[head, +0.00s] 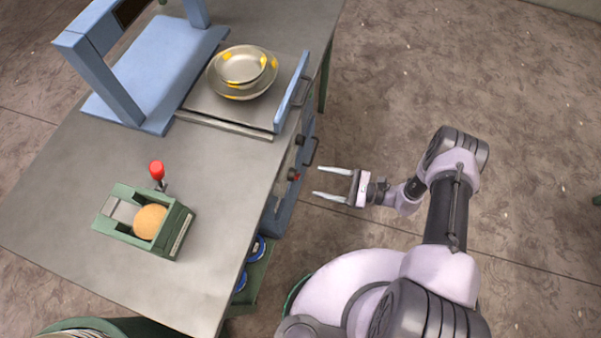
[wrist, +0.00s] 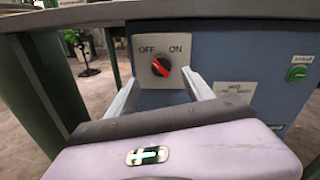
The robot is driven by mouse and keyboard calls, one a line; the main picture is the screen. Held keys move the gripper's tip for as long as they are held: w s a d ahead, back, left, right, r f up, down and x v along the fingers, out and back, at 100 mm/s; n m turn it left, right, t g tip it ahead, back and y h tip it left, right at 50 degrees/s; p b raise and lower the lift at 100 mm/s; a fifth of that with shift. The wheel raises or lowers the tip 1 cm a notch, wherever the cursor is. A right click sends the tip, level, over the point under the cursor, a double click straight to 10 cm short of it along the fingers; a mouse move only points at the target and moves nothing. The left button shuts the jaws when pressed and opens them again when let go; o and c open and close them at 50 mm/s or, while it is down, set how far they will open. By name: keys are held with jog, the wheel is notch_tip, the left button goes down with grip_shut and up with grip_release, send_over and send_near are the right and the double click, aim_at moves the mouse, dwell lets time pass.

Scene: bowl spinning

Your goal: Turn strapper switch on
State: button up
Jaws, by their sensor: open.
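The strapper is the blue machine with an arch (head: 95,65) on the grey table, with a blue front panel below the table edge. Its rotary switch (wrist: 160,67), black with a red mark, sits on a grey plate labelled OFF on the left and ON on the right. The knob looks tilted toward OFF. In the head view a small red-marked knob (head: 294,175) shows on the front panel. My gripper (head: 318,182) is open and empty, its fingers pointing at the panel. In the wrist view the fingertips (wrist: 160,78) lie on either side of the knob, seemingly short of it.
Stacked yellow-patched bowls (head: 243,70) sit on the strapper's top. A green device (head: 177,232) with an orange disc and a red-knobbed lever (head: 157,170) stands on the table. A green button (wrist: 297,73) is right of the switch. The floor behind my gripper is clear.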

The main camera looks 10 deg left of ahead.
aim_at(294, 176)
jog(key=a, duration=0.7)
jog(key=shift+a+b, duration=0.35)
jog(key=shift+b, duration=0.1)
jog(key=shift+w, duration=0.1)
grip_shut()
